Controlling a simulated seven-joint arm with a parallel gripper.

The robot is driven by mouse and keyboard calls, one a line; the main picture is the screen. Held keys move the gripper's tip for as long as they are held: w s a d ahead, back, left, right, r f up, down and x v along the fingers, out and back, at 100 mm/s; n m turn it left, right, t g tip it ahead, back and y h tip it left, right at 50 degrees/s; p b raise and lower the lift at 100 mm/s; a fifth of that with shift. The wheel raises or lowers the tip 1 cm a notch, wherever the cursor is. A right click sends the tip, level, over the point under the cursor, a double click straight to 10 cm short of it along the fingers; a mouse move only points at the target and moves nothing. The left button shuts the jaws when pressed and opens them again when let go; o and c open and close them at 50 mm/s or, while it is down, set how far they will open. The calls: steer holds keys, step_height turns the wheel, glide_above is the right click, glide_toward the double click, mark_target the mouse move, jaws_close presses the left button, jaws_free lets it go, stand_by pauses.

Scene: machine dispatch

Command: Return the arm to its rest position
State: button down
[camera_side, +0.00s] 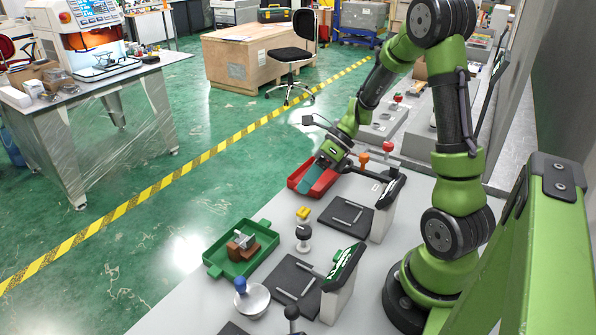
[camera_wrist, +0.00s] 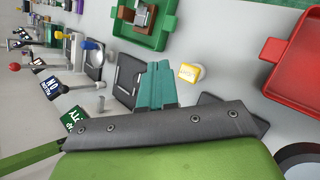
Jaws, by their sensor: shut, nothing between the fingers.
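My gripper (camera_side: 309,180) has teal fingers and is shut with nothing between them. In the side view it overlaps the red tray (camera_side: 325,190), and its height above the tray is hard to judge. In the wrist view my gripper (camera_wrist: 158,85) points up the picture, with the red tray (camera_wrist: 268,50) apart from it to the right. My green arm is bent, reaching down and left from its base at the right. No marker for a rest position shows.
A green tray (camera_side: 216,270) holds a brown and metal part (camera_side: 242,243). A yellow button (camera_side: 302,213), a black knob (camera_side: 303,232), a blue-knobbed white dome (camera_side: 252,300) and upright signs (camera_side: 344,268) stand nearby. A red-topped lever (camera_side: 388,147) stands near my arm.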

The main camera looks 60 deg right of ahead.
steer(key=shift+s+d+f+n, duration=0.1)
steer(key=shift+f+n, duration=0.05)
steer(key=shift+n, duration=0.35)
steer(key=s+a+r+n+t+h, duration=0.1)
steer(key=s+a+r+n+h, duration=0.2)
steer(key=r+n, duration=0.4)
steer(key=s+a+r+n+t+h, duration=0.2)
steer(key=s+a+r+n, duration=0.3)
steer(key=n, duration=1.4)
steer(key=a+r+h, duration=0.1)
steer(key=a+r, duration=0.2)
steer(key=shift+s+n, duration=0.15)
steer(key=shift+n, duration=0.25)
steer(key=shift+a+r, duration=0.1)
